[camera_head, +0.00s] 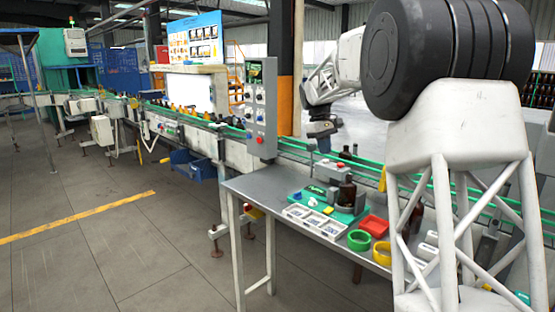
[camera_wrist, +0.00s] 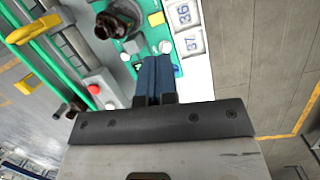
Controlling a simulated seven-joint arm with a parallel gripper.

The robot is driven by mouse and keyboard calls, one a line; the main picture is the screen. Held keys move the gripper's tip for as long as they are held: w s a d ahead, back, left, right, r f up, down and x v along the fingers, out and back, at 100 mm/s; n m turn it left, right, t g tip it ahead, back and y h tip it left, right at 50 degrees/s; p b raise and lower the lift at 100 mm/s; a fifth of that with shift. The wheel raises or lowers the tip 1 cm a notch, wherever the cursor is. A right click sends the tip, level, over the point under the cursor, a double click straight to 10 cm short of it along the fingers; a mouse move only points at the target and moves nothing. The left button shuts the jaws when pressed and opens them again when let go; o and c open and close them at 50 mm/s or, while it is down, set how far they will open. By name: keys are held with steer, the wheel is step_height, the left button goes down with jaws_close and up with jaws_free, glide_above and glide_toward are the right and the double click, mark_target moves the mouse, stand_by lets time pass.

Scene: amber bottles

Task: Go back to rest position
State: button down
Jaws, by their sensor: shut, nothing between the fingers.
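My gripper (camera_wrist: 155,62) points over the work table in the wrist view, its two blue fingers together with nothing between them. In the head view my arm comes from the upper right and its dark end (camera_head: 322,130) is above the conveyor side of the table, clear of the table top. An amber bottle (camera_head: 347,192) stands upright at a grey device on a green board (camera_head: 330,202). In the wrist view a dark bottle (camera_wrist: 118,22) is seen from above, apart from the fingers.
The grey table (camera_head: 258,187) also carries a white compartment tray (camera_head: 316,224), a red tray (camera_head: 373,226), a green ring (camera_head: 359,240) and a yellow ring (camera_head: 382,255). A control panel (camera_head: 261,105) stands by the green-railed conveyor. The floor (camera_head: 90,255) at left is clear.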

steer(key=s+d+r+m+t+y, duration=0.1)
steer(key=s+m, duration=0.1)
steer(key=s, duration=1.3)
steer(key=s+d+r+m+t, duration=0.1)
steer(key=s+r+m, duration=0.1)
steer(key=s, duration=1.4)
steer(key=s+f+m, duration=0.1)
steer(key=s+f, duration=0.3)
steer(key=s, duration=0.5)
steer(key=s+f+m+t, duration=0.1)
steer(key=s+f, duration=0.4)
steer(key=s, duration=0.4)
steer(key=s+f+m+t+y, duration=0.1)
steer(key=s+f, duration=0.3)
steer(key=s, duration=0.6)
steer(key=shift+d+f, duration=0.15)
steer(key=shift+d, duration=0.15)
